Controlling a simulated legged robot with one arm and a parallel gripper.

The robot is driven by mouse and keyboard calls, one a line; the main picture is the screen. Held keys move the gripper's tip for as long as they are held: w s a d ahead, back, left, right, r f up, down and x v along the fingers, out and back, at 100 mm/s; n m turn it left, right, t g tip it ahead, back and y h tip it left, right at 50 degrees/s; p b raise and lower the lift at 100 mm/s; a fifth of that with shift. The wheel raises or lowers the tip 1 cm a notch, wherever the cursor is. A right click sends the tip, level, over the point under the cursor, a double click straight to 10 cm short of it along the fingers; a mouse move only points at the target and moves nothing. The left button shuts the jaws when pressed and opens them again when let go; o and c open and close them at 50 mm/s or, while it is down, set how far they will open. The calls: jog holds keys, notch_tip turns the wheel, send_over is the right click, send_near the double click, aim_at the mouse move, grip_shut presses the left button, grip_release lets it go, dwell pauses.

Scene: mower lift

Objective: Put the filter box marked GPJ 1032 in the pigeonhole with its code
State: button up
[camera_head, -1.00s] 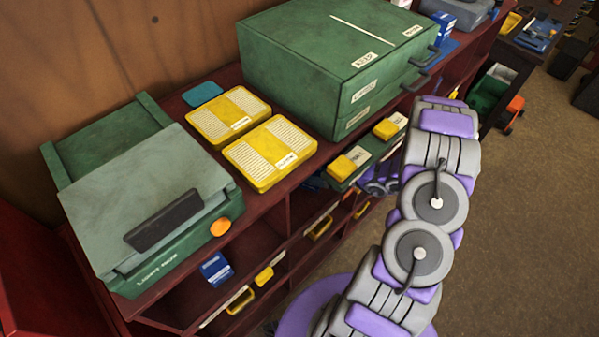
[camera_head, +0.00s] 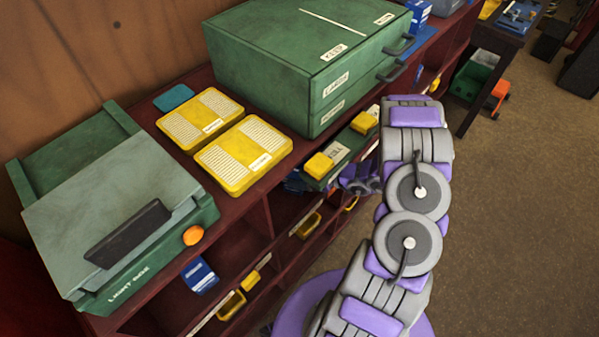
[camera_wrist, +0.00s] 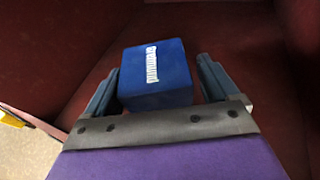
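In the wrist view a blue box (camera_wrist: 155,75) with a white printed label sits between the fingers of my gripper (camera_wrist: 160,65). The label's code is too blurred to read. The left finger is close beside the box; a narrow dark red gap shows at the right finger, so the gripper looks open around it. Dark red panels surround them, like the inside of a shelf compartment. Another blue box (camera_head: 199,276) with a white label sits in a lower compartment of the dark red shelf unit (camera_head: 262,225).
On the shelf top stand a green light box (camera_head: 120,215), two yellow filters (camera_head: 243,156) and a green drawer cabinet (camera_head: 300,60). Yellow boxes (camera_head: 319,165) sit below the cabinet. Open brown floor (camera_head: 510,200) lies to the right.

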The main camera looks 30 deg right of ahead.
jog(key=shift+o, duration=0.9)
jog(key=shift+a+r, duration=0.2)
jog(key=shift+a, duration=0.65)
jog(key=p+v, duration=0.1)
jog(key=v, duration=0.4)
jog(key=p+v, duration=0.1)
jog(key=v, duration=0.5)
jog(key=shift+w+d+f, duration=0.1)
jog(key=shift+w+d, duration=0.15)
jog(key=shift+s+d+p, duration=0.35)
jog(key=shift+s+d, duration=0.3)
jog(key=shift+s, duration=0.05)
jog(key=shift+a, duration=0.15)
